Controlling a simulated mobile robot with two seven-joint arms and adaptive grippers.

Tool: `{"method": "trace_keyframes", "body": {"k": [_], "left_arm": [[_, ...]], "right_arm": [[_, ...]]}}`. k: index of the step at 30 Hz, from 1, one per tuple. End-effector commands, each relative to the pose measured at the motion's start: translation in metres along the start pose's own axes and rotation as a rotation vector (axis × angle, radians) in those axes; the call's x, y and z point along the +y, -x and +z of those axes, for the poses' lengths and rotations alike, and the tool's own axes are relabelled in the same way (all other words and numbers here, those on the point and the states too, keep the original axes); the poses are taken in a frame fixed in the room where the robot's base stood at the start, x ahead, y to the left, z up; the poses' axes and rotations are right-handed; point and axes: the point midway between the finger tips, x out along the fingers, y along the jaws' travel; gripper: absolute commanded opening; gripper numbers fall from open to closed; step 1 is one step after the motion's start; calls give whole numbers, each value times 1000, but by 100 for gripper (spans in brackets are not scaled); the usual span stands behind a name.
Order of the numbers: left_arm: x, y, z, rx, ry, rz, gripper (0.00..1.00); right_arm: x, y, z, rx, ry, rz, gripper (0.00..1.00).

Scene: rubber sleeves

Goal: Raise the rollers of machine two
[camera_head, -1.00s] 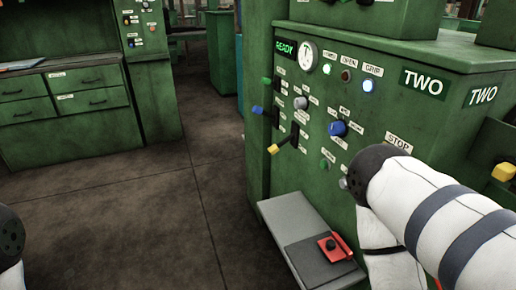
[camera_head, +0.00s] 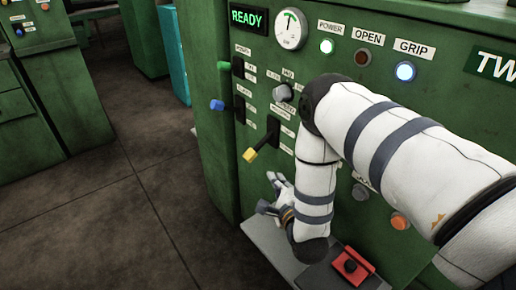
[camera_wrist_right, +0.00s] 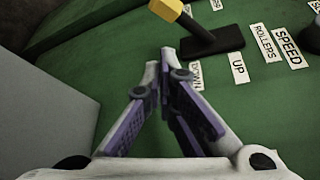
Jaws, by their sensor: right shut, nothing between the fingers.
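Machine two is the green cabinet (camera_head: 212,165) with a lit READY display (camera_head: 248,18). A yellow-tipped lever (camera_head: 250,154) sticks out of a dark slot plate on its front, its handle slanting down and left. In the right wrist view the yellow-tipped lever (camera_wrist_right: 165,9) stands by labels reading DOWN, UP and ROLLERS (camera_wrist_right: 264,44). My right gripper (camera_head: 271,190) is below the lever, in front of the panel. It is shut and empty, and its fingertips (camera_wrist_right: 162,62) are apart from the lever. My left gripper is out of view.
A blue-tipped lever (camera_head: 217,105), a green-tipped lever (camera_head: 223,66) and a grey knob (camera_head: 283,92) are higher on the panel. A grey ledge with a red box (camera_head: 352,266) juts out below my right arm. Floor is clear to the left.

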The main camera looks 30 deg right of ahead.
Motion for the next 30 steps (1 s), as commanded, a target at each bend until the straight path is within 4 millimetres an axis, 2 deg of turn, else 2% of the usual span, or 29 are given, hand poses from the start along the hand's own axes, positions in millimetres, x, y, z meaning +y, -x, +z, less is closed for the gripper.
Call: {"method": "trace_keyframes", "body": {"k": [14, 17, 24, 30], "left_arm": [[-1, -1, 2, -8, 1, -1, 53], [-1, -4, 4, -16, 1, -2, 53], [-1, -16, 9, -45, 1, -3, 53], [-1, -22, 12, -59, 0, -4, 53]], "right_arm": [[-1, -5, 0, -2, -13, -7, 0], [0, -19, 0, -3, -11, -7, 0], [1, -68, -1, -2, -9, -6, 0], [0, -94, -1, -1, -11, -5, 0]]}}
